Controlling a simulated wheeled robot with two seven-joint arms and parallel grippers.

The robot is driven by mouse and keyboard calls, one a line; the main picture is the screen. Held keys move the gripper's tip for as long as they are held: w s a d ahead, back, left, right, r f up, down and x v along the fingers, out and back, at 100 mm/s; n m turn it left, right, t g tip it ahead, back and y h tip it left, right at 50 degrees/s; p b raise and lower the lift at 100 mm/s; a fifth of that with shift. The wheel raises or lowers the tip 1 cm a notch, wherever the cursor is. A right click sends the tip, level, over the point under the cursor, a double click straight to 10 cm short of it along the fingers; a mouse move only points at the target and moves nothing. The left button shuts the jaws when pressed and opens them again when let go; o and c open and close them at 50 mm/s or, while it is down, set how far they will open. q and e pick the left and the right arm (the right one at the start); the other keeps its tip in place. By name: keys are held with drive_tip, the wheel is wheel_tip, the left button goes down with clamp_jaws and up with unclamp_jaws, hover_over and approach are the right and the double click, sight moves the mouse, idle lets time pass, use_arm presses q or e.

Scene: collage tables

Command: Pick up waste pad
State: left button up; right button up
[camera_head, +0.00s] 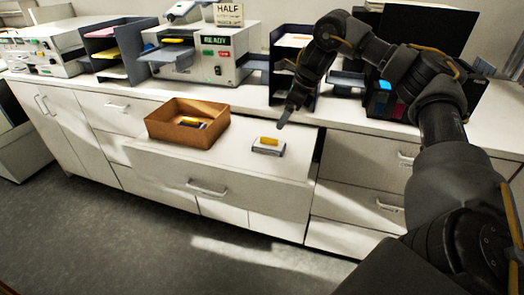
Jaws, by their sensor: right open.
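A small pad (268,146), grey-white with a yellow patch on top, lies on the pulled-out white counter section. I take it to be the waste pad, though its label is too small to read. My right gripper (284,120) hangs just above and to the right of the pad, apart from it, with nothing seen in it. Its arm comes in from the right. My left gripper is not in view.
A brown open box (188,136) with a yellow and dark item inside stands left of the pad. Behind are a machine marked READY (205,55), a dark paper tray rack (109,52) and another dark rack (292,42). Bare counter lies between box and pad.

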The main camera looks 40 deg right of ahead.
sight(269, 140)
drive_tip(key=x, duration=0.4)
drive_tip(key=w+x, duration=0.1)
drive_tip(key=x, duration=0.2)
drive_tip(key=shift+w+f, duration=0.15)
drive_tip(key=shift+w, duration=0.05)
drive_tip(key=shift+s, duration=0.15)
drive_tip(key=p+x, duration=0.1)
drive_tip(key=x, duration=0.4)
drive_tip(key=shift+d, duration=0.15)
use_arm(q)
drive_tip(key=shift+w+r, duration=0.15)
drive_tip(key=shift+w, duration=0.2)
use_arm(e)
drive_tip(key=c, duration=1.1)
